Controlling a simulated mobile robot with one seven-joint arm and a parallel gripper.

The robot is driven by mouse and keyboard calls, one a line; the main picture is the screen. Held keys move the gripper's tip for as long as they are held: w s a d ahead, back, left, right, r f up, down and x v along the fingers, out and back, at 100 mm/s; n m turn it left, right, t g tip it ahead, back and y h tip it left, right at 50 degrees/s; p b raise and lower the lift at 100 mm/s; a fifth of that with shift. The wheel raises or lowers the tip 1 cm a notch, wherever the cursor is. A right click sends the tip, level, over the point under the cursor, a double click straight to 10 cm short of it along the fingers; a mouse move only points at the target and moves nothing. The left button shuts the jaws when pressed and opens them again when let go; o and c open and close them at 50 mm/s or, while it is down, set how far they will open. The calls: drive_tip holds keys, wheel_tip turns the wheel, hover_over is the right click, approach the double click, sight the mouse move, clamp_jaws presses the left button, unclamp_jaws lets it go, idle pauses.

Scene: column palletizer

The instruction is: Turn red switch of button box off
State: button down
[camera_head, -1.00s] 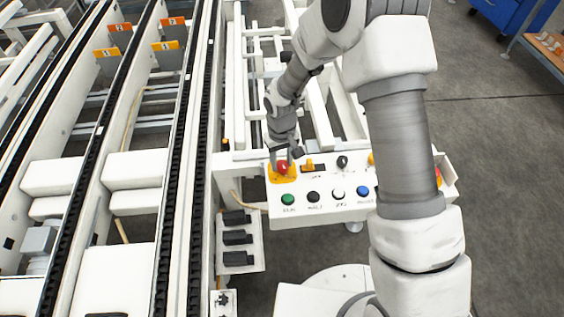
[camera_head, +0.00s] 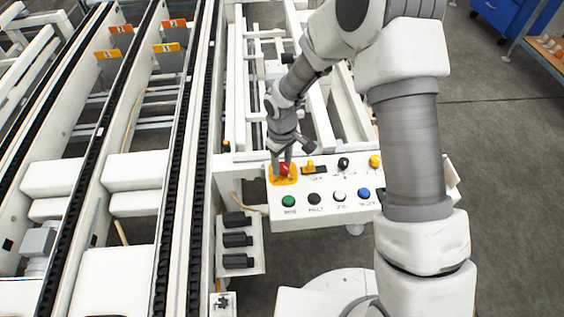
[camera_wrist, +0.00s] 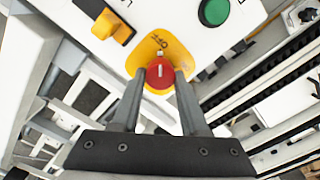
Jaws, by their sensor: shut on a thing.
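The white button box (camera_head: 325,208) stands in the middle of the head view. Its red switch (camera_head: 285,169) sits on a yellow plate (camera_head: 284,181) at the box's far left corner. In the wrist view the red switch (camera_wrist: 160,73) shows a white mark on its face. My gripper (camera_head: 282,165) reaches down onto the switch from behind. In the wrist view my gripper (camera_wrist: 160,75) has one finger on each side of the red switch and is shut on it. The fingers hide part of the switch's sides.
The box also carries an orange switch (camera_head: 310,166), a black knob (camera_head: 343,163), a yellow button (camera_head: 375,161), and green (camera_head: 288,201), black (camera_head: 314,197), white (camera_head: 339,195) and blue (camera_head: 363,193) buttons. A conveyor (camera_head: 185,160) runs along the left. My arm covers the box's right part.

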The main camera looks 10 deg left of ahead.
sight(282, 166)
drive_tip(key=shift+c, duration=2.1)
unclamp_jaws()
wheel_tip(282, 166, up, 17)
drive_tip(key=p, duration=0.2)
drive_tip(key=shift+r, duration=0.2)
